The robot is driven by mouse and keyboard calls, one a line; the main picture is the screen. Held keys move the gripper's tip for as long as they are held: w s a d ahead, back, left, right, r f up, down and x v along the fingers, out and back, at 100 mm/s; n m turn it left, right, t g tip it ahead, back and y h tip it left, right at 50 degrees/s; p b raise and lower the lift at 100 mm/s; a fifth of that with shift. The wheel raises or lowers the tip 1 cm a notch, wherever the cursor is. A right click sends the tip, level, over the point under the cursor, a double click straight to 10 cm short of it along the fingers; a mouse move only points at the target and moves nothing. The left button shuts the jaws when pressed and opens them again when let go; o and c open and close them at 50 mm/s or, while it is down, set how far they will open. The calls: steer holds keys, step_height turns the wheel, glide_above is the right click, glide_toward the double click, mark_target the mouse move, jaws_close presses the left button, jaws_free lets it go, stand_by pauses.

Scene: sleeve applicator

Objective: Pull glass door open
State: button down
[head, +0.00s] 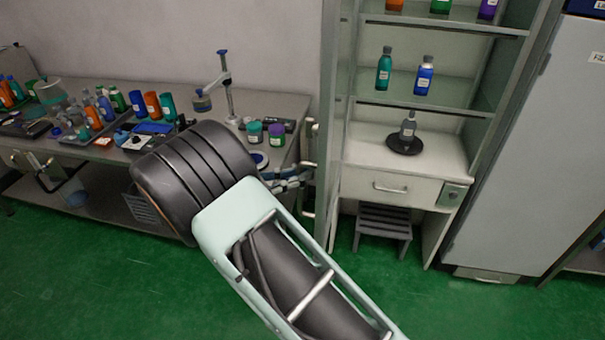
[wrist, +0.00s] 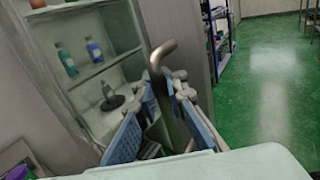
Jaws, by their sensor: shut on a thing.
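The glass door (head: 327,110) of the cabinet shows in the head view as a narrow upright panel, seen nearly edge-on at the left of the shelves. It stands swung out from the cabinet front. Its metal bar handle (head: 309,160) is on the door's left side. My gripper (head: 293,181) is at the handle, partly hidden behind my arm. In the wrist view the bent upper end of the handle (wrist: 163,55) rises between the blue-padded fingers of my gripper (wrist: 163,118), which is shut on it. The lower part of the handle is hidden there.
Cabinet shelves hold several bottles (head: 384,70), and one bottle stands on a black round base (head: 404,144). A bench (head: 285,104) with bottles and lab items is at the left. A step stool (head: 383,224) is under the drawer. Green floor (head: 90,265) is clear in front.

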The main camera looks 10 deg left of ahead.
steer(key=shift+s+a+f, duration=0.1)
steer(key=shift+s+f, duration=0.1)
steer(key=shift+f, duration=0.05)
steer(key=c, duration=2)
jaws_free()
steer(key=shift+s+a+r, duration=0.1)
steer(key=shift+s+r, duration=0.05)
steer(key=v, duration=1.1)
steer(key=shift+a, duration=0.4)
